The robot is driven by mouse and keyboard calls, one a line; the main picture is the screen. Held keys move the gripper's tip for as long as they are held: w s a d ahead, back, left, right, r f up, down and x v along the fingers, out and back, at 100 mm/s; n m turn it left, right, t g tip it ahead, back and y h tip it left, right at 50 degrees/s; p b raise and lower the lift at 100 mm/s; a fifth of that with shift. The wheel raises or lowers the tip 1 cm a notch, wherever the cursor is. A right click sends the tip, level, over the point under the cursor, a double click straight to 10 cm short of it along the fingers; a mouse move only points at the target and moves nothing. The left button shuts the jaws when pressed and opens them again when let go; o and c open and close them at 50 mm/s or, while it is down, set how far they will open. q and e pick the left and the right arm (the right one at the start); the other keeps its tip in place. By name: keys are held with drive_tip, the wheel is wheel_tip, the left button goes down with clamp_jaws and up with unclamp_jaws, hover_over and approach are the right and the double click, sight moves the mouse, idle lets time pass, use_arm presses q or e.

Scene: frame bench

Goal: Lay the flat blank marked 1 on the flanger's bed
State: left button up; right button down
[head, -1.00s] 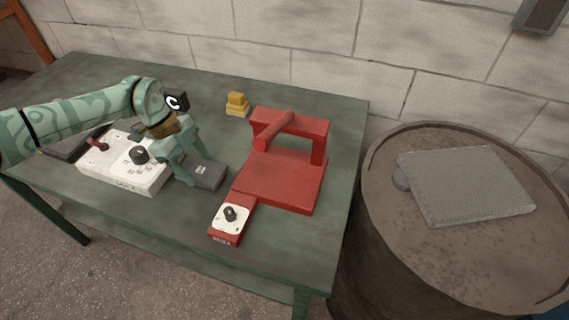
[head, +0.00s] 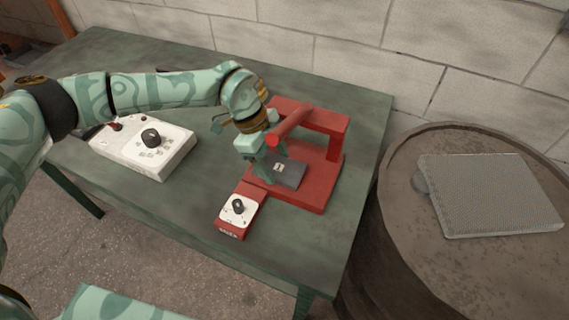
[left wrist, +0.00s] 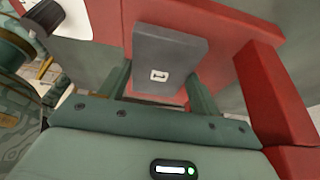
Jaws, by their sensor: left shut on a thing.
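The flat blank marked 1 (head: 284,171) is a dark grey plate with a small white label. My left gripper (head: 266,168) is shut on it at its left end, over the red flanger's bed (head: 312,187). In the left wrist view the blank (left wrist: 168,60) sits between the two green fingers (left wrist: 158,90), with the red flanger (left wrist: 250,45) behind it. I cannot tell whether the blank touches the bed. The flanger's red bar and upright frame stand behind the blank. My right gripper is not in view.
A white control box (head: 147,148) with a black knob stands left on the green table (head: 200,205). A red box with a dial (head: 238,211) joins the flanger's front. A barrel (head: 400,215) at right bears a grey mesh-like slab (head: 490,195).

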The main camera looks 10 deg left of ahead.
sight(266, 162)
use_arm(q)
drive_tip(key=d, duration=0.3)
drive_tip(key=shift+s+f, duration=0.1)
drive_tip(key=shift+s, duration=0.15)
drive_tip(key=shift+a+f, duration=0.1)
drive_tip(key=shift+f, duration=0.15)
drive_tip(key=shift+a, duration=0.15)
drive_tip(key=o, duration=1.2)
drive_tip(key=p+v, duration=0.1)
drive_tip(key=v, duration=1.1)
drive_tip(key=shift+r+p, duration=0.1)
drive_tip(key=shift+p, duration=0.25)
